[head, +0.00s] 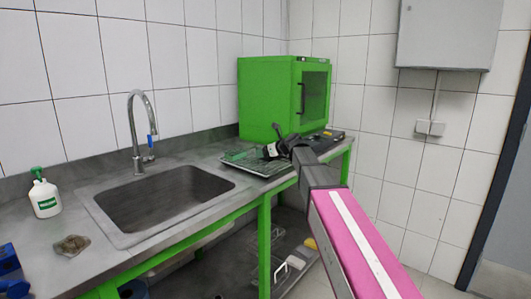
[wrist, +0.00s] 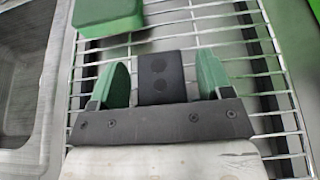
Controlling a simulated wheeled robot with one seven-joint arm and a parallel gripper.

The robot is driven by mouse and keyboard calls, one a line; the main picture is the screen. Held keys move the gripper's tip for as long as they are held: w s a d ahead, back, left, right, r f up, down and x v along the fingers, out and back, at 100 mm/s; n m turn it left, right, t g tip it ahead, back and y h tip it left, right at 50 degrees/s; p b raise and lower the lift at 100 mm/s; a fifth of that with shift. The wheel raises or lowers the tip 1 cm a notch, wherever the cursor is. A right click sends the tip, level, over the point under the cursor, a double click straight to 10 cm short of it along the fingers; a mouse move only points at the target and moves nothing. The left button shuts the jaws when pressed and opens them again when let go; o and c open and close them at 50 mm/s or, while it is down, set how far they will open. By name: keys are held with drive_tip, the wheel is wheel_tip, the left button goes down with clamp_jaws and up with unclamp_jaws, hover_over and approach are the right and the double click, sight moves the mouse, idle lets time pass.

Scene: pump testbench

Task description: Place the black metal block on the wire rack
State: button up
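The black metal block (wrist: 161,72) lies between the two green fingertips of my gripper (wrist: 164,80) in the wrist view. It has two round dark marks on its face. A narrow gap shows on each side of it, so the fingers look open around it and apart from it. The wire rack (wrist: 266,125) is directly below the block and fingers; whether the block rests on its wires is hard to tell. In the head view, my gripper (head: 273,149) is low over the rack (head: 262,171), and the block cannot be made out.
A green container (wrist: 108,17) stands on the rack near the left finger. The sink (head: 160,198) lies left of the rack, with a tall faucet (head: 135,130). A green oven-like cabinet (head: 285,95) stands behind. A white bottle (head: 45,197) is at far left.

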drive_tip(key=shift+s+d+r, duration=0.15)
drive_tip(key=shift+r, duration=0.05)
drive_tip(key=v, duration=1.1)
drive_tip(key=shift+s+d+r, duration=0.15)
drive_tip(key=shift+d+r, duration=0.05)
drive_tip(key=shift+r, duration=0.05)
